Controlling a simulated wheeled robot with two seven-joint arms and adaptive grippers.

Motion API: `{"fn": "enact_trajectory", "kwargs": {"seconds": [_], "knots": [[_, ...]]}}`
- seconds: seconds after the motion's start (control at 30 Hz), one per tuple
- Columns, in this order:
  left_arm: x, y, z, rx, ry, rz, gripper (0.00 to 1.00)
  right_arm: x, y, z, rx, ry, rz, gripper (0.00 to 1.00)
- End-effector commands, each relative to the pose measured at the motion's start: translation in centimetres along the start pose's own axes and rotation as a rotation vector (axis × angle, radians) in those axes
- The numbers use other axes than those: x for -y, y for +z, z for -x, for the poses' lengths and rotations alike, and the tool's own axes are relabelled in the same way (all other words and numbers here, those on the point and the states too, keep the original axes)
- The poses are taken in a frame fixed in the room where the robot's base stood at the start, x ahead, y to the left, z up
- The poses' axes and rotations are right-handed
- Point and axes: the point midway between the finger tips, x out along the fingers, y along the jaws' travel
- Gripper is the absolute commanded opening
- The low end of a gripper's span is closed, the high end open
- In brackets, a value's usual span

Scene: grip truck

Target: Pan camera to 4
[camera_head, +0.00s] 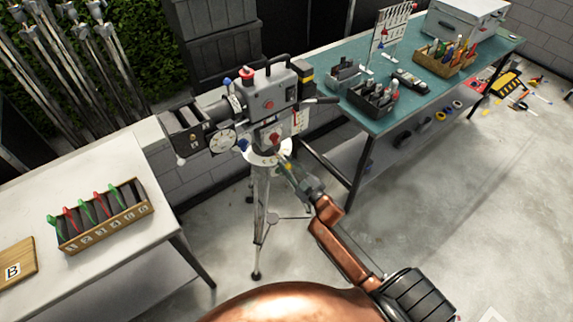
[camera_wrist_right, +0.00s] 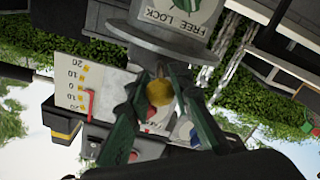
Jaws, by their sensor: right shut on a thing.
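A grey film camera (camera_head: 268,92) with a black lens hood (camera_head: 184,128) stands on a tripod (camera_head: 262,205), its lens pointing left. A red knob and a white dial (camera_head: 222,141) are on its side. My right gripper (camera_head: 288,168) is just below the camera head, by the pale round plate on the tripod. In the right wrist view, my right gripper (camera_wrist_right: 160,95) is shut on a round yellow knob (camera_wrist_right: 159,92). A scale plate (camera_wrist_right: 82,88) with a red pointer and a FREE LOCK plate (camera_wrist_right: 178,14) also show there. The number 4 is not readable. My left gripper is out of view.
A white table (camera_head: 110,170) at left holds a box of numbered slots (camera_head: 105,225) and a wooden B board (camera_head: 17,262). A teal workbench (camera_head: 440,85) with tool trays stands at right.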

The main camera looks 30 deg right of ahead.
Motion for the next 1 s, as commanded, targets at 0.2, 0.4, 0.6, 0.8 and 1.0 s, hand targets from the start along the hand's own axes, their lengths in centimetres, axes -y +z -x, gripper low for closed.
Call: {"fn": "enact_trajectory", "kwargs": {"seconds": [0.2, 0.4, 0.6, 0.8, 1.0], "knots": [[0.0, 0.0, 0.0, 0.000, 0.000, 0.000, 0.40, 0.0, 0.0, 0.0, 0.000, 0.000, 0.000, 0.00], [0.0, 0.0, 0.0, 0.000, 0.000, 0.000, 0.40, 0.0, 0.0, 0.0, 0.001, 0.000, 0.000, 0.00], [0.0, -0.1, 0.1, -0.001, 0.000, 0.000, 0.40, -0.1, 0.1, 0.0, -0.005, -0.010, 0.002, 0.00], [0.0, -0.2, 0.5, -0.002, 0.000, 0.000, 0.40, -1.1, 0.7, -0.2, -0.050, -0.078, 0.009, 0.00], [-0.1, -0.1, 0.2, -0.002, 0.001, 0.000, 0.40, -2.1, 1.7, -0.5, -0.106, -0.163, 0.007, 0.00]]}}
